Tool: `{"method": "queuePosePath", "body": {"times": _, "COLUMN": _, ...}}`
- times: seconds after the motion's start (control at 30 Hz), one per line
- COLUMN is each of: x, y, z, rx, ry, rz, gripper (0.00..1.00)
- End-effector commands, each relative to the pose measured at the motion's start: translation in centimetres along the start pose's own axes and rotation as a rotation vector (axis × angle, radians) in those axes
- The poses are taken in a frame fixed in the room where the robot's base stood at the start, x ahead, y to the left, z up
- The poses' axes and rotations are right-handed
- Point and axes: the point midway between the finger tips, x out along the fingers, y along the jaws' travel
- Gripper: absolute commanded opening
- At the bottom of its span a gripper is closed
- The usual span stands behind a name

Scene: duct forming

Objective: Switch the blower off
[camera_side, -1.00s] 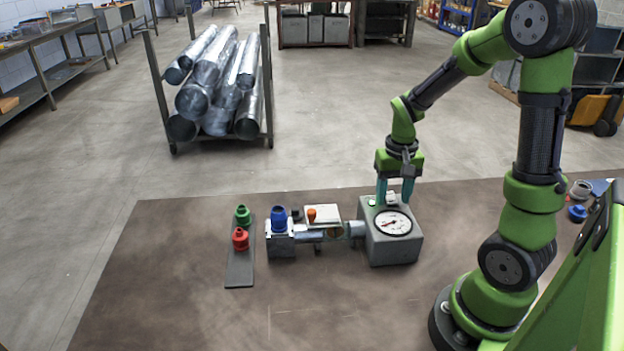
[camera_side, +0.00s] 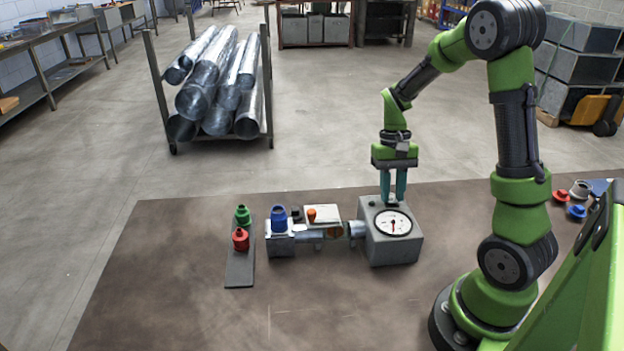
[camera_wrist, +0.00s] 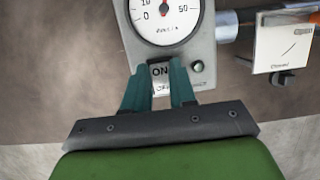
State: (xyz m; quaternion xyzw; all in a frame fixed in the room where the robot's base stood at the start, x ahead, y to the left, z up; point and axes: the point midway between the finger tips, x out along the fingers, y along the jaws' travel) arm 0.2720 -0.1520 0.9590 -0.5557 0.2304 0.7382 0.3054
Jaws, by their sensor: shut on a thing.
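The blower (camera_side: 397,252) is a grey box with a round white dial (camera_side: 393,223) on top. Its switch plate (camera_wrist: 160,71), marked ON and OFF, shows between my fingertips in the wrist view, with ON nearer the dial. My gripper (camera_side: 394,200) points down at the blower's far edge in the side view; its teal fingers also show in the wrist view (camera_wrist: 162,78). They are shut on the switch from both sides. The fingers partly hide the switch, and I cannot tell its position. The dial's needle (camera_wrist: 165,14) stands clear of 0, between 10 and 50.
A duct piece (camera_side: 318,236) joins the blower to a grey block (camera_side: 280,245) with a blue fitting (camera_side: 279,217). A white box (camera_side: 322,214) stands behind it. Green (camera_side: 242,215) and red (camera_side: 240,239) fittings stand on a dark strip (camera_side: 240,272). The table's front is clear.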

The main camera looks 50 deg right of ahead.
Motion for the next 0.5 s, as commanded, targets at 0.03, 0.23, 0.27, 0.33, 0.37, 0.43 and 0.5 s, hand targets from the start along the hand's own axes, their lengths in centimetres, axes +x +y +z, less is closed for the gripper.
{"method": "queuePosePath", "body": {"times": 0.03, "x": -0.02, "y": 0.09, "z": -0.20, "rx": 0.002, "ry": -0.028, "rz": 0.002, "gripper": 0.00}}
{"method": "queuePosePath", "body": {"times": 0.23, "x": -0.13, "y": 0.03, "z": -0.29, "rx": 0.000, "ry": -0.082, "rz": 0.000, "gripper": 0.00}}
{"method": "queuePosePath", "body": {"times": 0.27, "x": -0.14, "y": 0.02, "z": -0.28, "rx": 0.000, "ry": -0.084, "rz": -0.001, "gripper": 0.00}}
{"method": "queuePosePath", "body": {"times": 0.33, "x": -0.15, "y": 0.02, "z": -0.26, "rx": 0.000, "ry": -0.084, "rz": -0.001, "gripper": 0.00}}
{"method": "queuePosePath", "body": {"times": 0.37, "x": -0.15, "y": 0.02, "z": -0.26, "rx": -0.001, "ry": -0.084, "rz": -0.001, "gripper": 0.00}}
{"method": "queuePosePath", "body": {"times": 0.43, "x": -0.15, "y": 0.02, "z": -0.26, "rx": 0.000, "ry": -0.083, "rz": -0.001, "gripper": 0.00}}
{"method": "queuePosePath", "body": {"times": 0.5, "x": -0.16, "y": 0.02, "z": -0.26, "rx": 0.000, "ry": -0.083, "rz": -0.001, "gripper": 0.00}}
